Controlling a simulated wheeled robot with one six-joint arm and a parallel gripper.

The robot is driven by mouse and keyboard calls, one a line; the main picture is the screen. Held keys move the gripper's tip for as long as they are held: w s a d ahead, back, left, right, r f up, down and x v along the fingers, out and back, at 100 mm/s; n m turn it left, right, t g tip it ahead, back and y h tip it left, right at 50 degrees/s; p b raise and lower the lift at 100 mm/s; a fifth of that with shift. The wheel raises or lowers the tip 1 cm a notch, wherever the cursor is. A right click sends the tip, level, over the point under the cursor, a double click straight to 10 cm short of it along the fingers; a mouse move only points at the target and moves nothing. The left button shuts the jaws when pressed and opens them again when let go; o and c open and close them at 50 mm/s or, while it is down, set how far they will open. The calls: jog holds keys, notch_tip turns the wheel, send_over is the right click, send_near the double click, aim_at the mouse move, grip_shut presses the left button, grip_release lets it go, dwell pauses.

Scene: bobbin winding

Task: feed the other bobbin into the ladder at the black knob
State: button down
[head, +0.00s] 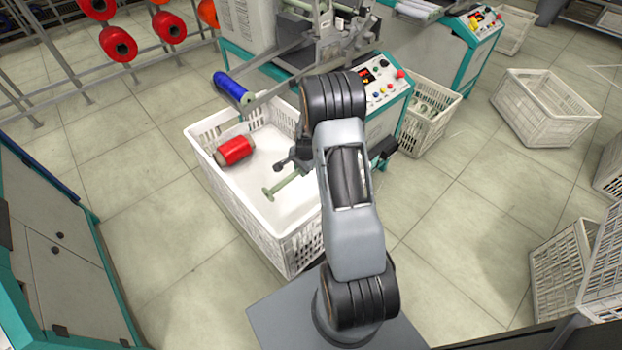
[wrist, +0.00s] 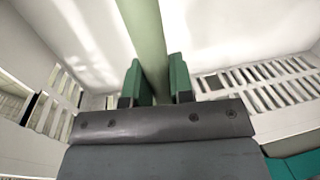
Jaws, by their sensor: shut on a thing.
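A pale green bobbin (head: 285,184) is in the white crate area in the head view, tilted, with its flange end toward the lower left. Its shaft (wrist: 147,35) runs between the two green fingers in the wrist view. My gripper (wrist: 158,82) is shut on that shaft; in the head view my gripper (head: 294,163) is partly hidden by my arm. The bobbin's far end is outside the wrist view. A grey slanted rail, perhaps the ladder (head: 270,97), runs from the near machine over the crate. I cannot make out a black knob for certain.
The white crate (head: 237,205) also holds a red bobbin (head: 235,150). A blue bobbin (head: 231,88) lies at the rail's left end. The near machine's control panel (head: 385,85) stands behind my arm. Another crate (head: 545,105) is at right.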

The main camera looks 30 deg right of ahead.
aim_at(302, 189)
jog(key=shift+f+b, duration=1.1)
jog(key=shift+f, duration=3.65)
jog(key=shift+f, duration=0.15)
jog(key=c, duration=1)
grip_release()
